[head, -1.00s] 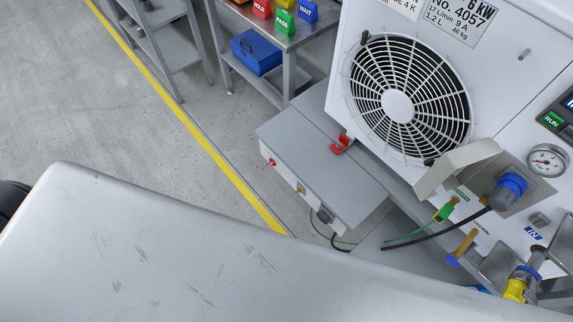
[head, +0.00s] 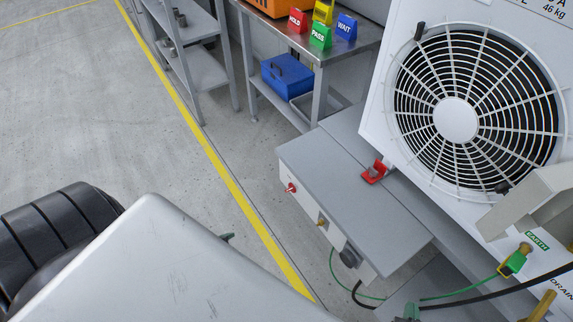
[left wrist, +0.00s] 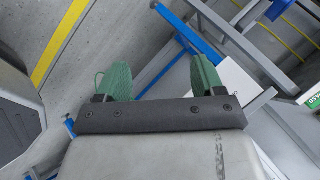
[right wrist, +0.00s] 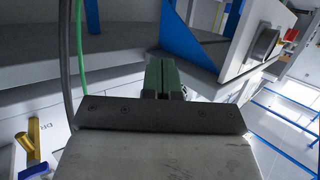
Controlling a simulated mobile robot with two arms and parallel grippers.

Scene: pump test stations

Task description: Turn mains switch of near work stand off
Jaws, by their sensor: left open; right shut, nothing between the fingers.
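The near work stand carries a grey control box (head: 350,190) in the middle of the head view. On its pale front panel are a small red switch (head: 291,187), a brass-coloured fitting (head: 321,222) and a black round connector (head: 350,257). No readable label tells which is the mains switch, or its position. My left gripper (head: 227,237) mostly hides behind my arm, left of the box; in the left wrist view it is open and empty (left wrist: 160,82). My right gripper (head: 411,312) barely shows at the bottom edge; in the right wrist view it is shut and empty (right wrist: 160,75).
A white fan unit (head: 480,110) stands right of the box, with a red clip (head: 374,172) between. A green earth plug (head: 514,262) and cables run below. A bench (head: 340,55) with coloured signs and a blue toolbox (head: 287,77) is behind.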

